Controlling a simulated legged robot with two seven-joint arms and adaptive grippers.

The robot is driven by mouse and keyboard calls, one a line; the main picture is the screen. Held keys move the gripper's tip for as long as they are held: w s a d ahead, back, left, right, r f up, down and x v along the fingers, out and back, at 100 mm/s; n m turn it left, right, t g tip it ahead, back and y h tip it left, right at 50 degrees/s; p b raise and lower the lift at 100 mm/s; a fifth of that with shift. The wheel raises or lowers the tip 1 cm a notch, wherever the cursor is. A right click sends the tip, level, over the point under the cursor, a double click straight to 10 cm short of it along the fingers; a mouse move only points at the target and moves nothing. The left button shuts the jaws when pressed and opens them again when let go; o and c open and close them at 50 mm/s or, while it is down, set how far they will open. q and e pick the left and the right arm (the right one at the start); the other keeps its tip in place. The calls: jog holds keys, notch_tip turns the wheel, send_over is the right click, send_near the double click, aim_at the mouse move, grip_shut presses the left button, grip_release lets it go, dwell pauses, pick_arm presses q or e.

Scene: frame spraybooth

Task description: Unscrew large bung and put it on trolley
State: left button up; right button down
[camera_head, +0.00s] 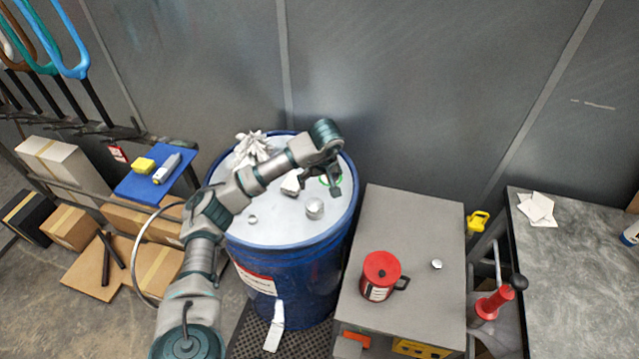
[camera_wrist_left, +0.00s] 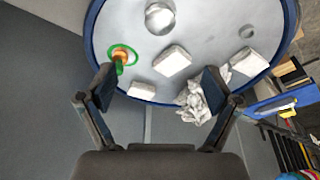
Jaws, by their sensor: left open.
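The large bung (camera_head: 314,208) looks like a silver cylinder standing on the white top of the blue drum (camera_head: 290,262). It also shows at the top middle of the left wrist view (camera_wrist_left: 160,17). A smaller silver bung (camera_head: 252,219) is on the same drum top, to the left. My left gripper (camera_head: 320,186) is open and empty over the back right of the drum top. In the left wrist view its fingers (camera_wrist_left: 160,78) are spread apart, and the large bung lies beyond them, not between them. The grey-topped trolley (camera_head: 398,215) stands right of the drum. My right gripper is not in view.
White blocks (camera_wrist_left: 172,61), a crumpled cloth (camera_wrist_left: 194,103) and a green ring with an orange middle (camera_wrist_left: 123,55) are on the drum top. A red can (camera_head: 380,275) and a small silver piece (camera_head: 437,264) stand on the trolley; its back half is clear. A wall is behind.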

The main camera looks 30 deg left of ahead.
aim_at(315, 204)
pick_arm(q)
jog(key=p+x, duration=0.2)
jog(key=x, duration=1.5)
jog(key=shift+d+f, duration=0.1)
jog(key=shift+f, duration=0.1)
jog(key=c, duration=1.1)
jog(key=o, duration=0.5)
jog(key=c, duration=0.5)
jog(key=n+g, duration=0.1)
jog(key=n, duration=0.3)
jog(key=shift+n, duration=0.3)
